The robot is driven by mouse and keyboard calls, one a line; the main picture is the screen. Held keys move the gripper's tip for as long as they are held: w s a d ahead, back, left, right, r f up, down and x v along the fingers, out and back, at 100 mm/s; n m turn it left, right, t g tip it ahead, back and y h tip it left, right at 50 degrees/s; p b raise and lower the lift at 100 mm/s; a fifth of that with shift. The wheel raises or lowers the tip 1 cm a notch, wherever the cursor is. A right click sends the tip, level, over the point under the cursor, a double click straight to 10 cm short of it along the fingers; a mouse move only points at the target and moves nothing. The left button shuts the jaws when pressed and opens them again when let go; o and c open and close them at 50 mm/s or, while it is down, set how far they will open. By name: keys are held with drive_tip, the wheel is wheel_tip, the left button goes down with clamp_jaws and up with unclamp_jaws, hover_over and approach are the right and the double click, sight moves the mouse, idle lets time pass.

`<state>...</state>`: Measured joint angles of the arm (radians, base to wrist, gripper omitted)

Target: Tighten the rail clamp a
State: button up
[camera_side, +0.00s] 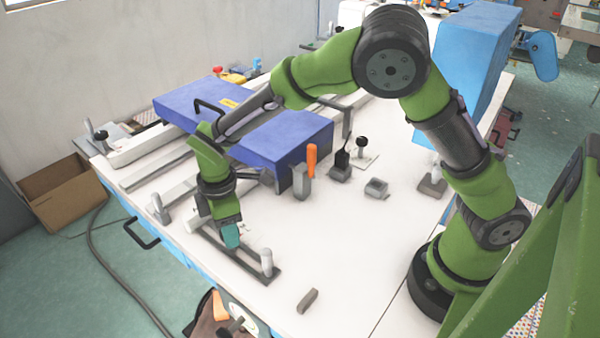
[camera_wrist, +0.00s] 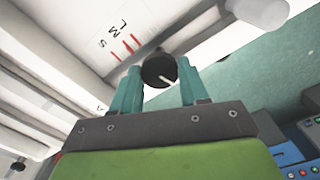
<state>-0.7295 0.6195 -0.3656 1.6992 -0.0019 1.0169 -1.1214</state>
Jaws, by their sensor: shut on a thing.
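My gripper (camera_side: 231,235) points down at the front-left part of the white table. Beside the knob is a white surface with red marks (camera_wrist: 125,45) and the letters S, M, L. The pointer does not lie on a red mark. In the side view the knob is hidden by the gripper.
A dark rail (camera_side: 255,268) with a pale upright post (camera_side: 267,260) lies beneath and beside my gripper. A long blue block (camera_side: 290,140) lies behind it. An orange-handled tool (camera_side: 311,160) and a small grey bar (camera_side: 308,300) are on the table. The table's front right is mostly clear.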

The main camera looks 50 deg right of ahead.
drive_tip(key=m, duration=1)
drive_tip(key=shift+m, duration=0.3)
drive_tip(key=m, duration=1)
drive_tip(key=shift+d, duration=0.1)
drive_tip(key=shift+r+m, duration=0.1)
drive_tip(key=shift+m, duration=0.2)
drive_tip(key=o, duration=1.1)
drive_tip(key=shift+c, duration=0.2)
